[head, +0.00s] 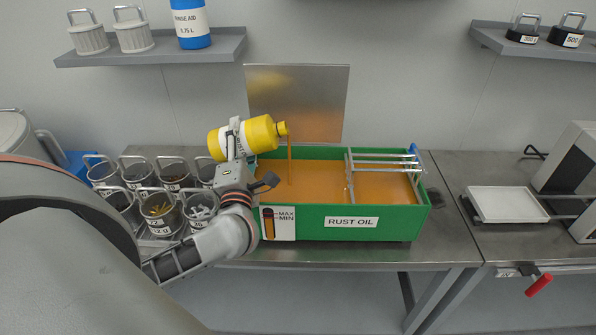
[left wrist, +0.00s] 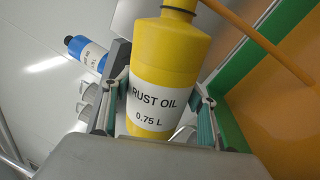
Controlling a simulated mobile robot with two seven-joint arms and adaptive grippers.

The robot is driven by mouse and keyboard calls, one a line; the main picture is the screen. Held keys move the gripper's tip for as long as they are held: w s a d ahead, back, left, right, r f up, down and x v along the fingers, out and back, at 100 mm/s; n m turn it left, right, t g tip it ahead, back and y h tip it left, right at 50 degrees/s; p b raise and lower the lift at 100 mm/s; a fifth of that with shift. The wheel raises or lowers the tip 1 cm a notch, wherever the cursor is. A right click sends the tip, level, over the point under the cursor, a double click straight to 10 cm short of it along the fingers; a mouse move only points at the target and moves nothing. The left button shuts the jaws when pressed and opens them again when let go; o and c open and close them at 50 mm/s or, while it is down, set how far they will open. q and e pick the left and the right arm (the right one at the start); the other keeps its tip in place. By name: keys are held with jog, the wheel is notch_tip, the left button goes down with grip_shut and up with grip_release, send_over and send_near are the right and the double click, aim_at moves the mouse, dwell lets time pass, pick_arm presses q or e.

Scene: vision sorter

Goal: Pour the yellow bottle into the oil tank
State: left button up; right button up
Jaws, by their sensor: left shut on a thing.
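The yellow bottle (head: 259,134) is tipped on its side, its neck pointing right over the left part of the oil tank. My left gripper (head: 234,140) is shut around the bottle's body. In the left wrist view the yellow bottle (left wrist: 168,75) reads RUST OIL 0.75 L and sits between the two fingers (left wrist: 160,110). A thin orange-brown stream (head: 290,162) runs from its mouth down to the orange oil (head: 318,180). The green oil tank (head: 388,221) is labelled RUST OIL and has a MAX/MIN gauge (head: 278,222) on its front. My right gripper is not in view.
Metal cups (head: 160,212) with small parts stand left of the tank. A metal rack (head: 385,165) lies across the tank's right part, and an upright metal plate (head: 298,100) stands behind. A blue bottle (head: 191,25) is on the shelf. A white tray (head: 507,204) is at the right.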

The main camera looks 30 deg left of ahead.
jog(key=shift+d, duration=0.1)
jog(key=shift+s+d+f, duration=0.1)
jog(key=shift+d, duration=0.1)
pick_arm(q)
jog(key=shift+d, duration=0.1)
dwell(0.3)
jog(key=shift+w+d+f+m+p, duration=0.2)
jog(key=shift+f+m+p, duration=0.15)
jog(key=shift+m+p, duration=0.35)
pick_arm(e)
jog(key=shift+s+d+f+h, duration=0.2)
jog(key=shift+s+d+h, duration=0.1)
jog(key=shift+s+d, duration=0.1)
pick_arm(q)
jog(key=shift+f, duration=0.2)
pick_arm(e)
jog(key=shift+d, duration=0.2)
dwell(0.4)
pick_arm(q)
jog(key=shift+d+m+h+p, duration=0.1)
jog(key=shift+m+h+p, duration=0.25)
jog(key=shift+m, duration=0.45)
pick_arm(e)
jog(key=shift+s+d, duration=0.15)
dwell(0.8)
